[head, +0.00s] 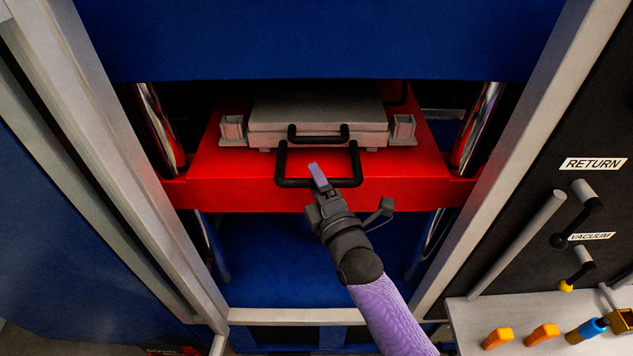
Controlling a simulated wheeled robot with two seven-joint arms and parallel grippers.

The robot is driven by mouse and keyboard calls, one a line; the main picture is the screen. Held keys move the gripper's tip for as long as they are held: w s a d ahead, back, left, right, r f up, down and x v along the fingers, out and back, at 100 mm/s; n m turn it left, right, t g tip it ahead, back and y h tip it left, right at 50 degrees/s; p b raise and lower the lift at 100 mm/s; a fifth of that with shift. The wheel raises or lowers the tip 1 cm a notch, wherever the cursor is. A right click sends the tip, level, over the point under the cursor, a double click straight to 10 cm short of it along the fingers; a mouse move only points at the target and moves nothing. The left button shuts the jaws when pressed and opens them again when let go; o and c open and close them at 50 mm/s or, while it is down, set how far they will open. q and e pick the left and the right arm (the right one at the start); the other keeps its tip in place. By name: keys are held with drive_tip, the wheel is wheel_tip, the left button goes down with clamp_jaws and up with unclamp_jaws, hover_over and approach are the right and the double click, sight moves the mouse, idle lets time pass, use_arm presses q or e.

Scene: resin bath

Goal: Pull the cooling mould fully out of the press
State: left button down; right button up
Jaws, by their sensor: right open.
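The mould (318,123) is a grey block inside the press, sitting on the red platen (235,180) under the blue upper body (310,40). It has a small black handle (318,139) on its front, and a larger black handle (282,165) extends below it over the red platen. My right gripper (320,178) is at the larger handle, in front of the platen, and is open. One finger shows lilac inside the handle's outline. I cannot tell whether it touches the bar. My left gripper is not in view.
Polished columns (480,128) stand on both sides of the platen, inside a grey frame. At right, a black panel carries levers labelled RETURN (593,163) and VACUUM (590,236).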

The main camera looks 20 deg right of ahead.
clamp_jaws()
idle(1.4)
